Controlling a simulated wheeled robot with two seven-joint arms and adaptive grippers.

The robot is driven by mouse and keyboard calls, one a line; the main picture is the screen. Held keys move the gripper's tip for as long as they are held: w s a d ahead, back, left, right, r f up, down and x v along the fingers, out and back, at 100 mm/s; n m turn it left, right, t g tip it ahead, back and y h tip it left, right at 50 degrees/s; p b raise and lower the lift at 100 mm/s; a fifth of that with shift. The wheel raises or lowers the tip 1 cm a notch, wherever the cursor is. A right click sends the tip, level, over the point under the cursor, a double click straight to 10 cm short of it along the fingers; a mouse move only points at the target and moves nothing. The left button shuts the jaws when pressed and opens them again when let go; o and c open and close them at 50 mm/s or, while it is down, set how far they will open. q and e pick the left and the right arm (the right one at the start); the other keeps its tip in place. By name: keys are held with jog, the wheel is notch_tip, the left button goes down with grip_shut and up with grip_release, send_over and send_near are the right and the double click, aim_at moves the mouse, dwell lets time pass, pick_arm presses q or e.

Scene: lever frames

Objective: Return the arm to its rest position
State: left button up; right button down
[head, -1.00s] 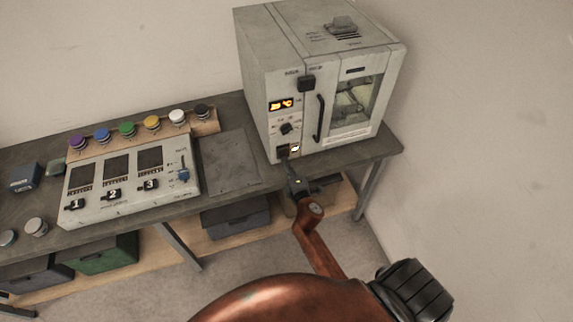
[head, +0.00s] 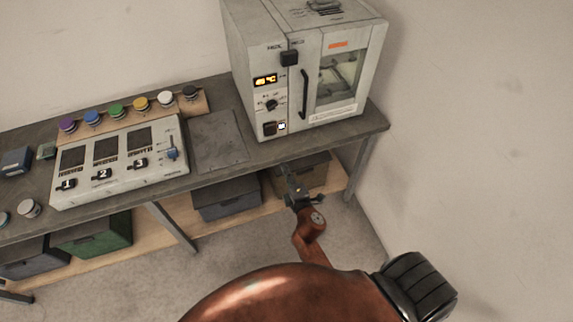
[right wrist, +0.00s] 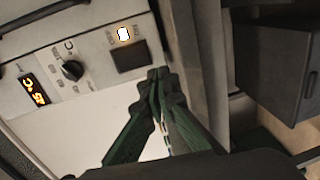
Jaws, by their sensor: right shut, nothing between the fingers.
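My right arm is copper-coloured and comes in from the bottom of the head view. Its gripper (head: 290,177) is in front of the bench's front edge, below the white oven (head: 300,75), with nothing in it. In the right wrist view the green fingers (right wrist: 157,75) are together and empty, below the dark square switch (right wrist: 129,56) of the oven panel in the picture. I see no contact with the oven, though the exact gap is hard to tell. The left gripper is not in view.
The grey bench (head: 240,155) carries a control box (head: 115,165) with sliders, a row of coloured knobs and a flat plate (head: 217,140). Below are a green bin (head: 95,237) and grey bins (head: 227,198). Floor is clear in front; a bare wall stands at right.

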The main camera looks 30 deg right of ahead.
jog(key=s+a+f+m+g+y, duration=0.1)
jog(key=s+f+m+g, duration=0.15)
jog(key=s+f, duration=0.7)
jog(key=s+f+m+g+y, duration=0.1)
jog(key=s+f+m+g, duration=0.15)
jog(key=f, duration=1.35)
jog(key=s+a+f+m+g, duration=0.1)
jog(key=s+f+m+g, duration=0.3)
jog(key=f, duration=0.8)
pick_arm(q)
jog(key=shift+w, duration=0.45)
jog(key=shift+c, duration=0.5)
pick_arm(e)
jog(key=s+d+f+m+g, duration=0.1)
jog(key=s+f, duration=0.5)
jog(key=s, duration=0.7)
jog(key=s+d+f+m+g, duration=0.1)
jog(key=s+f, duration=0.5)
jog(key=s, duration=0.7)
jog(key=s+d+f+m+g+y, duration=0.1)
jog(key=s+f+m+g, duration=0.2)
jog(key=s+f, duration=0.4)
jog(key=s+g, duration=0.1)
jog(key=s, duration=0.6)
jog(key=shift+d+g, duration=0.2)
jog(key=shift+g, duration=0.1)
